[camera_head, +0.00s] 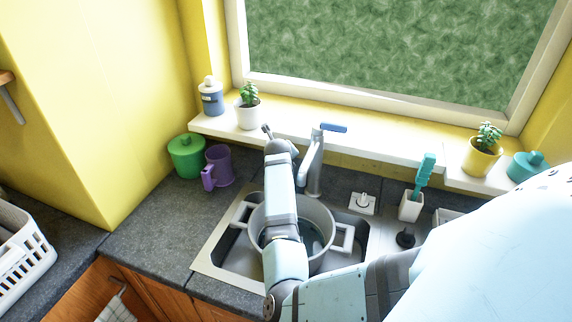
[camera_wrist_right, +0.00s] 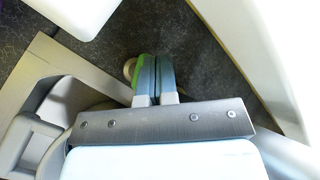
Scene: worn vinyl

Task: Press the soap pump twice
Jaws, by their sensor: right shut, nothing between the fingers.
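A dark blue-grey bottle (camera_head: 212,103) with a white top stands upright at the left end of the windowsill. It looks most like the soap pump, but its nozzle is too small to make out. My right gripper (camera_head: 267,130) is shut and empty, to the right of the bottle and apart from it, near the sill's front edge. In the right wrist view the fingers (camera_wrist_right: 155,75) are together over a dark surface, with a small beige thing partly hidden behind them. My left gripper is not in view.
A white plant pot (camera_head: 247,117) stands between bottle and gripper. The faucet (camera_head: 313,165) rises just right of my arm. A pot (camera_head: 318,217) sits in the sink under my arm. A green lidded jar (camera_head: 186,157) and purple mug (camera_head: 219,167) stand on the left counter.

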